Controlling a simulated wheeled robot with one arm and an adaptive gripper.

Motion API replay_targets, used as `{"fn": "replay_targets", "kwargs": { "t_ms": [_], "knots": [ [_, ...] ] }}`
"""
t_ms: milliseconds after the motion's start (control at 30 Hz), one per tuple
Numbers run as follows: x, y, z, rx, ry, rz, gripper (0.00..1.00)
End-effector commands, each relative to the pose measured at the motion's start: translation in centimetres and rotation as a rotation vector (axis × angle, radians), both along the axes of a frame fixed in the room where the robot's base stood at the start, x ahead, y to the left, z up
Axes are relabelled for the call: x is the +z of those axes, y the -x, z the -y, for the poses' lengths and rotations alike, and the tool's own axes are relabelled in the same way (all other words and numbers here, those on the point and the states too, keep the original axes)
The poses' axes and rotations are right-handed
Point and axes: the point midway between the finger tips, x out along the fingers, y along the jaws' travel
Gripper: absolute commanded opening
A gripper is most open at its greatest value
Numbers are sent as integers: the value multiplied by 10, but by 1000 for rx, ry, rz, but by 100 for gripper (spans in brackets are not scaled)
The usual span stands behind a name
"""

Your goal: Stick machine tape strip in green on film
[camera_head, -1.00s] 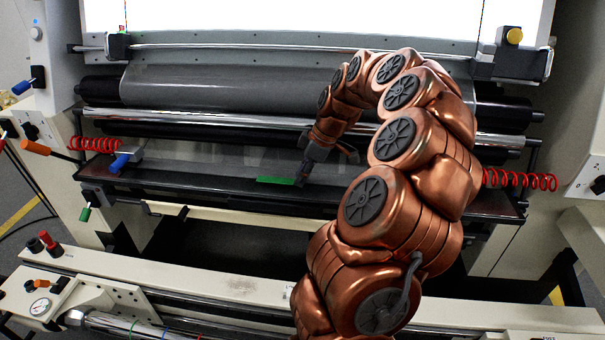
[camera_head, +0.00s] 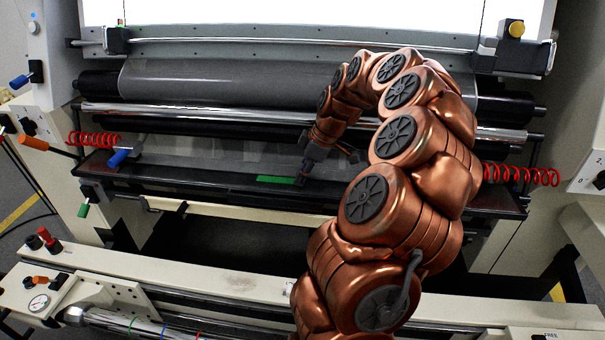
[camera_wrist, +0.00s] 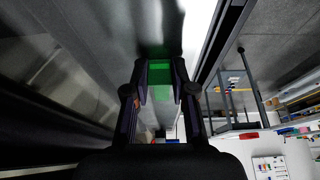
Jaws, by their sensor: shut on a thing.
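The green tape strip (camera_head: 276,179) lies roughly level at the dark front ledge of the machine in the head view, to the left of my gripper (camera_head: 301,178). In the wrist view my gripper (camera_wrist: 160,88) has its two fingers on either side of the green strip (camera_wrist: 159,70), shut on its near end. The clear film (camera_head: 222,153) hangs in front of the lower roller, just behind the strip. I cannot tell whether the strip touches the film. My arm hides the right part of the film and ledge.
A dark ledge (camera_head: 150,175) runs across the machine below the film. Red coiled hoses (camera_head: 523,176) are at both sides, and a blue-handled lever (camera_head: 120,157) stands at left. Rollers (camera_head: 200,85) lie above. A pale front beam (camera_head: 235,285) crosses nearer me.

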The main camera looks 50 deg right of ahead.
Motion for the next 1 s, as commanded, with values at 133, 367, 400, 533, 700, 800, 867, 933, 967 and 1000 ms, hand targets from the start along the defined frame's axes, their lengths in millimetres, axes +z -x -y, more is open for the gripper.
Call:
{"fn": "replay_targets", "kwargs": {
  "t_ms": [133, 367, 400, 533, 700, 800, 867, 933, 967, 1000],
  "knots": [
    [0, 0, 0, 0, 0, 0, 13],
    [0, 0, 0, 0, 0, 0, 47],
    [0, 0, 0, 0, 0, 0, 51],
    [0, 0, 0, 0, 0, 0, 54],
    [0, 0, 0, 0, 0, 0, 54],
    [3, 1, 1, 0, 0, 0, 54],
    [7, 2, 2, 0, 1, 1, 54],
    [15, 4, 5, -2, 3, 3, 54],
    [20, 5, 6, -3, 5, 5, 54],
    [26, 7, 8, -3, 4, 5, 54]
  ]
}}
